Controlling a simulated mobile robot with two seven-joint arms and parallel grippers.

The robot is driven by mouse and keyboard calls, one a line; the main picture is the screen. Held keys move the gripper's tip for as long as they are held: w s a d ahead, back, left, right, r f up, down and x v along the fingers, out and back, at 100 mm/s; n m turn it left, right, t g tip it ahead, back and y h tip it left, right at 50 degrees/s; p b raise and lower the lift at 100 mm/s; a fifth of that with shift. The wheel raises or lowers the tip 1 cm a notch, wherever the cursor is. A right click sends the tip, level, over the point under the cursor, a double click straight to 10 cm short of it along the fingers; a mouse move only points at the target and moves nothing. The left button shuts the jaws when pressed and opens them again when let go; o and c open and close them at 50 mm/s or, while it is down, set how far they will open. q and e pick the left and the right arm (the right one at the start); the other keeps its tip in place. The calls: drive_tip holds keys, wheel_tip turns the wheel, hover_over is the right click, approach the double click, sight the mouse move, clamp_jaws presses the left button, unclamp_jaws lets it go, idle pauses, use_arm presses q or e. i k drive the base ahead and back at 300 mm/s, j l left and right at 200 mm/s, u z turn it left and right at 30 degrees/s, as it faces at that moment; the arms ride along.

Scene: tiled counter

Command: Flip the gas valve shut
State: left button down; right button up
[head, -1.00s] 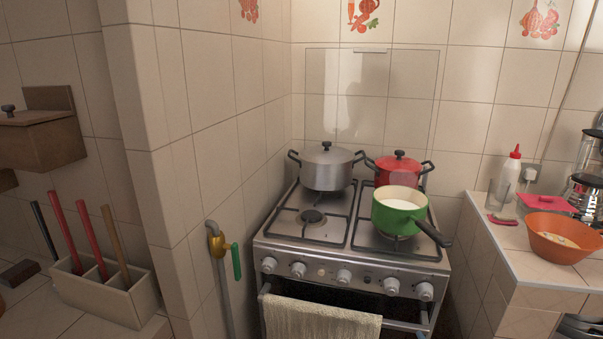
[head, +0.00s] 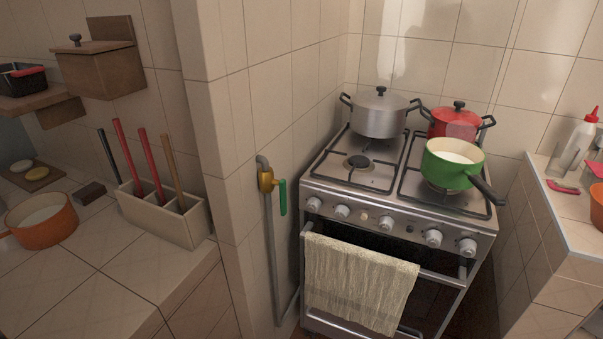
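The gas valve (head: 266,181) is a brass body on a grey pipe (head: 271,245) that runs down the tiled wall, left of the stove. Its green handle (head: 282,197) hangs vertically, in line with the pipe, on the right side of the brass body. Neither of my grippers is in the head view.
The stove (head: 395,215) stands right of the valve, with a grey pot (head: 381,114), a red pot (head: 455,123) and a green pan (head: 452,168) on top. A towel (head: 358,285) hangs on its front rail. The left counter holds a utensil box (head: 160,218) and an orange pot (head: 42,222).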

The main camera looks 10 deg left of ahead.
sight(281, 183)
drive_tip(key=u, duration=0.5)
drive_tip(key=l+u, duration=0.1)
drive_tip(key=u, duration=0.4)
drive_tip(key=i+u, duration=0.1)
drive_tip(key=u, duration=0.4)
drive_tip(key=l+u, duration=0.15)
drive_tip(key=u, duration=0.85)
drive_tip(key=l+u, duration=0.1)
drive_tip(key=u, duration=0.4)
drive_tip(key=l+z, duration=0.1)
drive_tip(key=z, duration=0.3)
drive_tip(key=l+z, duration=0.15)
drive_tip(key=z, duration=0.25)
drive_tip(key=l+z, duration=0.2)
drive_tip(key=z, duration=0.2)
drive_tip(key=k, duration=0.05)
